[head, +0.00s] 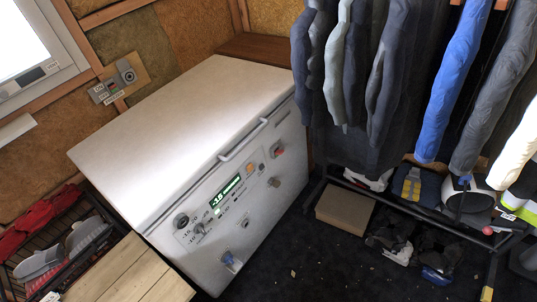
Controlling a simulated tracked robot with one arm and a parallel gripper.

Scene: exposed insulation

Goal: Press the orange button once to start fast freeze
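A white chest freezer (185,110) stands in the middle of the head view with its lid closed. Its front panel faces right and toward me. A small orange button (250,168) sits on that panel, just right of the lit green display (227,191). A red switch (277,149) is further right on the panel, and dark knobs (181,220) are at its left. Nothing covers the orange button. My gripper is not visible in this view.
Clothes hang on a rack (318,190) at the right, close to the freezer's right end. A cardboard box (345,208) and shoes lie below them. A wooden crate (130,275) and a shoe rack stand at lower left. Dark floor (300,270) in front of the freezer is mostly clear.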

